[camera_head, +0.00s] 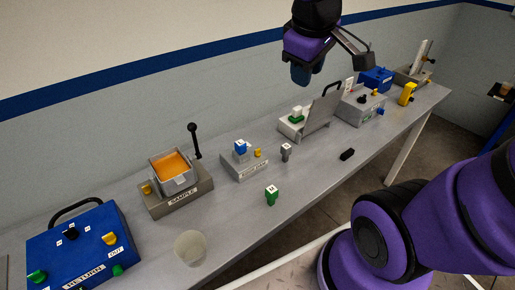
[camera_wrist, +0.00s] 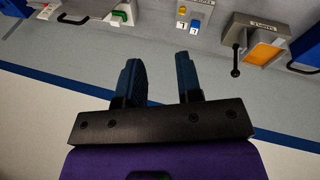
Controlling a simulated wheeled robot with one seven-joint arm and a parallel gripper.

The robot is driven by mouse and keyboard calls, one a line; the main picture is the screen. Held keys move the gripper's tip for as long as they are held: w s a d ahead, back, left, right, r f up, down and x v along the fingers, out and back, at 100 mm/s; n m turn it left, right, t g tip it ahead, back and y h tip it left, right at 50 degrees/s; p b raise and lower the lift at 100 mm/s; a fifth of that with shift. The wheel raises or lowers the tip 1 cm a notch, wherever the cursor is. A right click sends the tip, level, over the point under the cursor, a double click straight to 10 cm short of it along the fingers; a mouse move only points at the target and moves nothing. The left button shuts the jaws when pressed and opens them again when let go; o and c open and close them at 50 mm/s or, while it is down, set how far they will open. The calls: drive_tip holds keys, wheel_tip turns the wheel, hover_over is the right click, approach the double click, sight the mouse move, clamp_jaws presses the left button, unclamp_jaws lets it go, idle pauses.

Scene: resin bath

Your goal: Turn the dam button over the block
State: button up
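The grey dam base (camera_head: 244,171), with a label on its front, stands mid-table. A blue block (camera_head: 241,150) with a white top sits at its back. The small yellow dam button (camera_head: 257,153) is at its right, beside the block and apart from it. In the wrist view, the blue block (camera_wrist: 195,24) and yellow button (camera_wrist: 182,10) show small near the top edge, with a white numbered square next to the block. My gripper (camera_wrist: 158,62) is open and empty, its two blue fingers apart. In the head view, my gripper (camera_head: 301,74) hangs high above the table's back, right of the dam.
The sample box (camera_head: 185,198) with orange content and an upright black lever stands left of the dam. A grey peg (camera_head: 287,152) and green peg (camera_head: 271,196) stand nearby. A tilted grey lid (camera_head: 320,112) rises to the right. A clear cup (camera_head: 190,248) stands at the front.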

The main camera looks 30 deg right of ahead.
drive_tip(key=w+f+n+g, duration=0.2)
drive_tip(key=w+f+n, duration=0.5)
drive_tip(key=w+f, duration=0.3)
drive_tip(key=n+g+y, duration=0.1)
drive_tip(key=n+y, duration=0.1)
drive_tip(key=n, duration=0.6)
approach(258, 152)
drive_tip(key=f, duration=0.8)
drive_tip(key=shift+w+d+f, duration=0.15)
drive_tip(key=shift+w+f, duration=0.1)
drive_tip(key=shift+w, duration=0.05)
clamp_jaws()
